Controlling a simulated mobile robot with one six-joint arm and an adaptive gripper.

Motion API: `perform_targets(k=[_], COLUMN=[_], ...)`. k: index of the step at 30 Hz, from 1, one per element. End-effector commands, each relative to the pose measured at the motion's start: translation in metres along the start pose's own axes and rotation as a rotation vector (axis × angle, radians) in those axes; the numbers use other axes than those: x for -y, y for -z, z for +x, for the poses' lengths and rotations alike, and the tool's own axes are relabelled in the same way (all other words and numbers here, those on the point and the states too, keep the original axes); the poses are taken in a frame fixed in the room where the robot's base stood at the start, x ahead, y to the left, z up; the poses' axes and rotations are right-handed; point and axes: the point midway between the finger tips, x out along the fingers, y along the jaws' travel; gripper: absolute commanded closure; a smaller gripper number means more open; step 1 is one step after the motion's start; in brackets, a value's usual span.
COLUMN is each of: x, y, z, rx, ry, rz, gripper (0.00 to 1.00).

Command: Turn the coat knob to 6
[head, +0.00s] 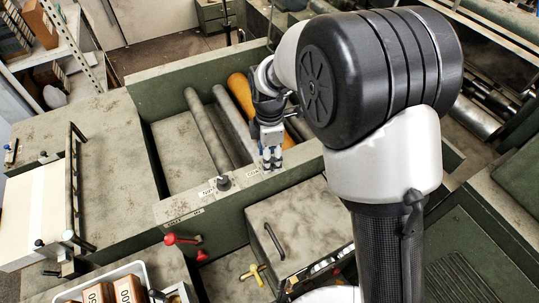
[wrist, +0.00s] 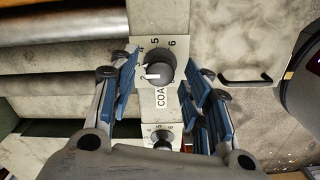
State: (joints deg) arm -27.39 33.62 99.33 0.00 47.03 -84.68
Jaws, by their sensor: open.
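The coat knob (wrist: 160,69) is a black round dial in the wrist view, with a white mark on its left side. Printed numbers 4, 5 and 6 show along its upper edge, and a partly cut-off "COA" label (wrist: 161,98) lies below it. The mark appears to point left, near what looks like a 2. My gripper (wrist: 158,92) is open, its blue-padded fingers on either side of the knob, with gaps showing. In the head view my gripper (head: 270,158) points down over the panel by the coat label (head: 252,173) and hides the knob.
A second black knob (head: 223,183) stands left along the same panel; it also shows in the wrist view (wrist: 162,139). Rollers (head: 205,125) lie behind the panel. A handled cover (head: 300,225), a red lever (head: 182,239) and a yellow knob (head: 254,273) are in front.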

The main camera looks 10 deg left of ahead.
Motion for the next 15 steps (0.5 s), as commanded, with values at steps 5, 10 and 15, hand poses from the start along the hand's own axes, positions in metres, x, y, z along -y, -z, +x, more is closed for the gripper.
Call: perform_targets(k=[5,10,15], x=[0.0001,0.0001,0.0001], y=[0.0,0.0,0.0], z=[-0.0002,-0.0003,-0.0004], rx=[0.0,0.0,0.0], ry=[0.0,0.0,0.0], rz=[0.0,0.0,0.0], gripper=[0.62,0.74,0.85])
